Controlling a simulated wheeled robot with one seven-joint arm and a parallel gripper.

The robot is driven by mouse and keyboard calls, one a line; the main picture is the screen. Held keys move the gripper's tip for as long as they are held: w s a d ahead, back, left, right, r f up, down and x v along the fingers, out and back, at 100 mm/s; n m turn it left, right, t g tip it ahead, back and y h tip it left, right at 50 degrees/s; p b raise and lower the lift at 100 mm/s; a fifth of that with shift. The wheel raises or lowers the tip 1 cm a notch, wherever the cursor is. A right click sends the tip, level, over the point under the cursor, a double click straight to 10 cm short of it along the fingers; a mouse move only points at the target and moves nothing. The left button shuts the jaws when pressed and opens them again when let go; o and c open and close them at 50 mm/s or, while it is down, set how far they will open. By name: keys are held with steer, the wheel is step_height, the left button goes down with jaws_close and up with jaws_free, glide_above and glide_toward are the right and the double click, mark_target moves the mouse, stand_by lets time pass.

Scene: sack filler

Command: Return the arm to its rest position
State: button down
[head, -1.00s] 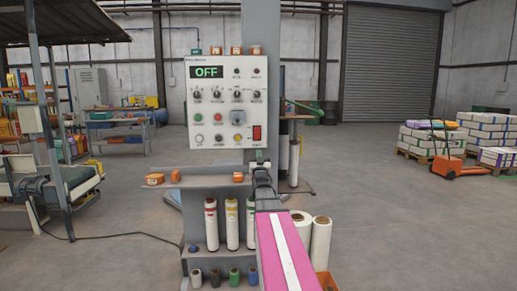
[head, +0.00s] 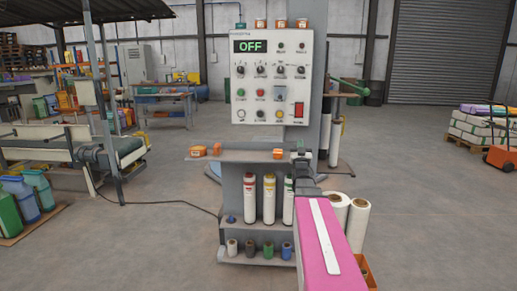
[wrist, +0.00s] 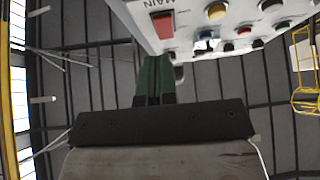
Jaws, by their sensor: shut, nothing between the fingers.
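My gripper (head: 301,147) is at the end of my pink and white arm, just below the lower right corner of the control panel (head: 271,77). In the wrist view its dark green fingers (wrist: 154,75) are together and empty. They point toward the panel's lower edge, near the red MAIN switch (wrist: 163,25), with no clear contact. The red switch also shows in the head view (head: 298,110). The panel's display (head: 259,46) reads OFF. The arm is stretched out forward from the bottom of the picture.
A shelf (head: 235,156) with orange tape rolls stands left of my gripper, above several white cartridges (head: 249,198). White film rolls (head: 357,222) stand right of my arm. A conveyor (head: 125,150) and coloured containers (head: 40,188) are at left. Open floor (head: 430,220) lies at right.

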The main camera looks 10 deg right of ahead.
steer(key=s+a+f+n+g+y, duration=0.1)
steer(key=a+f+g+y, duration=0.1)
steer(key=a+f+g, duration=0.45)
steer(key=s+a+f+g+y, duration=0.2)
steer(key=a+f, duration=0.1)
steer(key=f, duration=0.7)
steer(key=s+a+f+n+g+y, duration=0.1)
steer(key=a+f+g+y, duration=0.1)
steer(key=a+f+g, duration=0.45)
steer(key=s+a+f+g, duration=0.3)
steer(key=s+f, duration=0.1)
steer(key=s, duration=0.3)
steer(key=s+a+f+n+g+y, duration=0.1)
steer(key=s+a+f+g, duration=0.2)
steer(key=s+f, duration=0.2)
steer(key=s+a+f+g, duration=0.2)
steer(key=s+a+f, duration=0.2)
steer(key=s, duration=0.4)
steer(key=shift+s+f+n+g+y, duration=0.3)
steer(key=shift+s+f+g+y, duration=0.1)
steer(key=shift+f, duration=0.2)
